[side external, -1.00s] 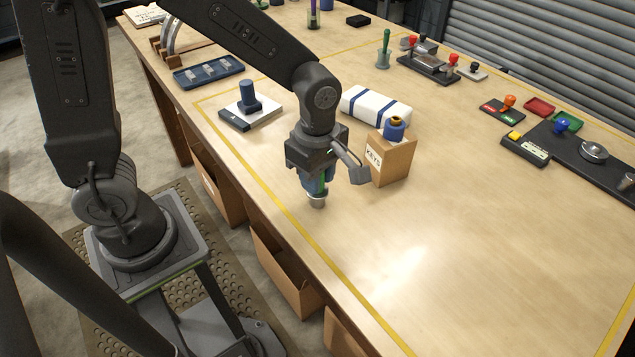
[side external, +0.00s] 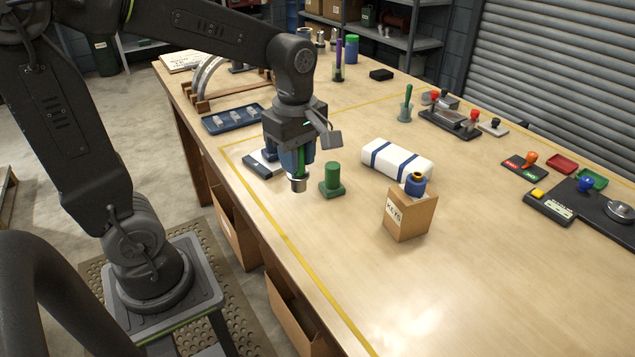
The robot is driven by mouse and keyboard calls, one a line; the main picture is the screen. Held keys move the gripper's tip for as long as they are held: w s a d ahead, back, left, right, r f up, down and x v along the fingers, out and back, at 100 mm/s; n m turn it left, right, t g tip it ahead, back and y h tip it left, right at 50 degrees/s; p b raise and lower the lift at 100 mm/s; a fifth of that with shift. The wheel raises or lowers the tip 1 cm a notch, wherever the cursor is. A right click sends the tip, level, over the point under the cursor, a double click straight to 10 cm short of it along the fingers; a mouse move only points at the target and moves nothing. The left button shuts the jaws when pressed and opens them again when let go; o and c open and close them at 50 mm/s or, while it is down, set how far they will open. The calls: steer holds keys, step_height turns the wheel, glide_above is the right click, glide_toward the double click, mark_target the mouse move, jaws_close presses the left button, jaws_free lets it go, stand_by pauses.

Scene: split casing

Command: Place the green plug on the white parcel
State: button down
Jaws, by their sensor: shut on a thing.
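The green plug (side external: 332,181) stands upright on the bench, just right of my gripper and apart from it. The white parcel (side external: 397,159), wrapped with blue bands, lies farther right, with nothing on top of it. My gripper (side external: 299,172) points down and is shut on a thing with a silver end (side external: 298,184). A green strip shows above that end. Most of the held thing is hidden, and how high it hangs above the bench is unclear.
A cardboard box marked KEYS (side external: 410,216) with a blue item (side external: 415,184) on top stands before the parcel. A blue tray (side external: 232,118) is at the back left. A white-and-dark block (side external: 262,167) is partly behind my gripper. The front right bench is clear.

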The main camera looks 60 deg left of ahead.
steer(key=shift+a+r, duration=0.3)
steer(key=shift+a, duration=0.2)
steer(key=w+a+r, duration=0.3)
steer(key=w+a, duration=0.3)
steer(key=w, duration=0.4)
steer(key=w+a+r, duration=0.2)
steer(key=w+a, duration=0.4)
steer(key=w, duration=0.5)
glide_toward(389, 158)
steer(key=shift+f, duration=1.2)
steer(key=shift+f, duration=0.1)
steer(key=c, duration=1.3)
jaws_free()
steer(key=shift+f, duration=0.1)
steer(key=shift+c, duration=0.2)
steer(key=o, duration=0.5)
steer(key=shift+c, duration=0.2)
